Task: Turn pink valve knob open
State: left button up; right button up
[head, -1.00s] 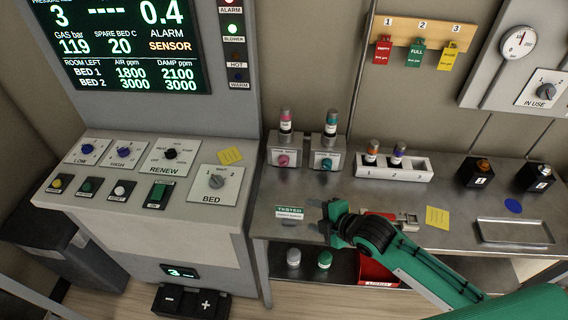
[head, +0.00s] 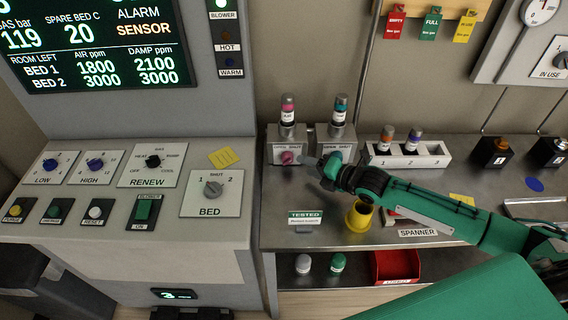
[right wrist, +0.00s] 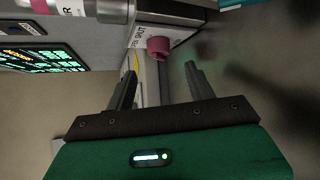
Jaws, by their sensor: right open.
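The pink valve knob (head: 288,157) is on the front of a small metal block marked OPEN and SHUT, under a pink-banded bottle (head: 287,112). It also shows in the right wrist view (right wrist: 158,48), just beyond the fingertips and between their lines. My right gripper (head: 323,167) is to the right of the pink knob, in front of the neighbouring valve block (head: 336,140), and hides that block's knob. In the right wrist view the gripper (right wrist: 160,76) is open, with nothing between its fingers and apart from the knob. My left gripper is not in view.
A teal-banded bottle (head: 340,108) stands on the neighbouring block. A white rack (head: 432,160) holds two bottles to the right. A yellow cup-like object (head: 358,216) stands below my right arm. The steel bench is clear left of the TESTED card (head: 305,217).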

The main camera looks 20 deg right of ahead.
aim_at(291, 161)
jog(key=shift+p+x, duration=0.5)
jog(key=shift+x, duration=0.35)
jog(key=p+x, duration=0.1)
jog(key=x, duration=0.3)
jog(key=shift+r, duration=0.15)
jog(key=shift+w+a+f, duration=0.25)
jog(key=shift+w+a, duration=0.05)
jog(key=shift+w, duration=0.15)
jog(key=shift+w+a+f, duration=0.1)
jog(key=shift+w, duration=0.1)
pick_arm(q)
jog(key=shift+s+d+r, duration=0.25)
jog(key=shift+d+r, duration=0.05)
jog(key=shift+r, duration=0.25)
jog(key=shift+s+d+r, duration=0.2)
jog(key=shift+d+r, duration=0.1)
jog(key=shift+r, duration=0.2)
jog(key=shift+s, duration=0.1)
pick_arm(e)
jog(key=shift+c, duration=1.3)
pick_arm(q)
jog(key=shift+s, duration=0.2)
pick_arm(e)
jog(key=c, duration=0.7)
